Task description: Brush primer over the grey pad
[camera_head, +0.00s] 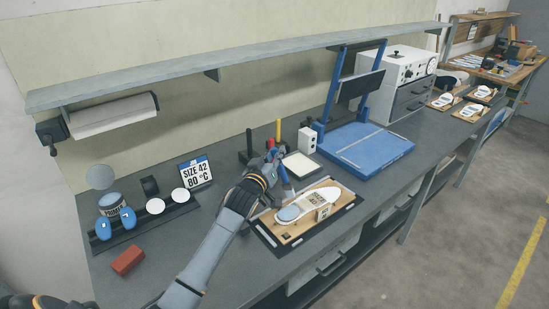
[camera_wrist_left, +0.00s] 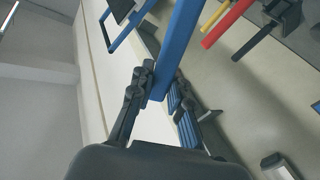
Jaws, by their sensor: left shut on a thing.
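In the left wrist view the gripper (camera_wrist_left: 152,82) grips the blue handle (camera_wrist_left: 183,35). The grey pad (camera_head: 289,213) is a blue-grey oval on the left end of a pale insole (camera_head: 317,199), which lies on a wooden board (camera_head: 284,233). The brush's lower end is near the insole, behind the pad; I cannot tell whether it touches. A primer pot (camera_head: 113,204) stands at the left of the bench. My right gripper is not in view.
Upright tools with red and yellow handles (camera_head: 278,130) stand behind my gripper. A blue press (camera_head: 364,145) stands to the right. A size sign (camera_head: 195,172), a black rack (camera_head: 150,221) and a red block (camera_head: 128,260) are at left. The bench front (camera_head: 190,265) is partly clear.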

